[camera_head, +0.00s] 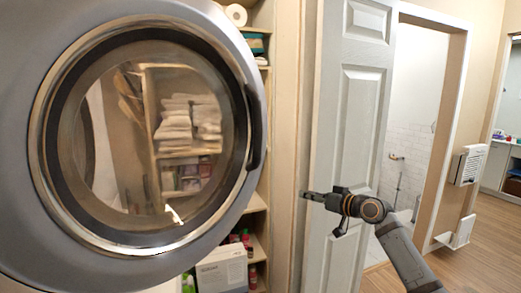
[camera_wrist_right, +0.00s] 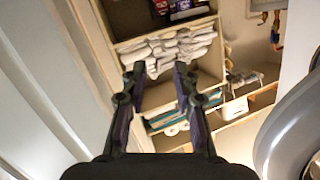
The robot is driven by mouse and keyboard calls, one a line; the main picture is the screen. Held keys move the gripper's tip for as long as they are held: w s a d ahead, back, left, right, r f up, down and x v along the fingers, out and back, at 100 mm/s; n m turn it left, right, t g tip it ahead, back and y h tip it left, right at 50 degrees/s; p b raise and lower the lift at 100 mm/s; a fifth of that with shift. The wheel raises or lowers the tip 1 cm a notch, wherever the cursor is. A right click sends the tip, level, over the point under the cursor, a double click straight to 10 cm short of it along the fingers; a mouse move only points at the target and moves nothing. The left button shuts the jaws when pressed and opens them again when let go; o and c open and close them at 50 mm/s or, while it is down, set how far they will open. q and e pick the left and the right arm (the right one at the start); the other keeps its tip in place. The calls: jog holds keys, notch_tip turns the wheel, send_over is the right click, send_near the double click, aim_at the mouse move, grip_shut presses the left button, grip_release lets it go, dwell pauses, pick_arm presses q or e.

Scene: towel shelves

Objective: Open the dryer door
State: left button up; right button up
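The round grey dryer door (camera_head: 228,60) fills the left of the head view, with a metal ring and a glass window (camera_head: 130,150). Its dark curved handle (camera_head: 255,127) is on the right edge. I cannot tell whether the door is shut or ajar. My right gripper (camera_head: 312,195) is right of and below the handle, apart from it, pointing left. In the right wrist view the gripper (camera_wrist_right: 158,78) has its fingers spread with nothing between them. A curved grey part of the dryer (camera_wrist_right: 285,125) shows at the right edge there. My left gripper is not in view.
Shelves (camera_head: 255,205) with bottles and a white box (camera_head: 222,270) stand behind the dryer door. A white panelled door (camera_head: 350,110) stands behind my right arm. The wrist view shows shelves with folded white towels (camera_wrist_right: 165,50). Open wooden floor (camera_head: 485,250) lies at the right.

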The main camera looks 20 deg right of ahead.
jog(key=s+a+r+n+y, duration=0.2)
jog(key=r, duration=0.4)
jog(key=s+a+r+n+y, duration=0.1)
jog(key=s+a+r, duration=0.1)
jog(key=r, duration=0.4)
jog(key=n+g+y, duration=0.3)
jog(key=n+y, duration=0.2)
jog(key=n, duration=0.2)
send_near(261, 119)
jog(key=p+x, duration=0.3)
jog(key=p, duration=0.1)
jog(key=p+x, duration=0.3)
jog(key=p, duration=0.1)
jog(key=p+x, duration=0.3)
jog(key=shift+r+p, duration=0.35)
jog(key=shift+p, duration=0.05)
jog(key=shift+w+a+f+p, duration=0.3)
jog(key=shift+w+a, duration=0.1)
jog(key=shift+a, duration=0.05)
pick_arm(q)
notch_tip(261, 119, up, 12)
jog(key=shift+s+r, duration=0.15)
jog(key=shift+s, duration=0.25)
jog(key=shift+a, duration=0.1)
pick_arm(e)
jog(key=shift+d, duration=0.15)
grip_shut()
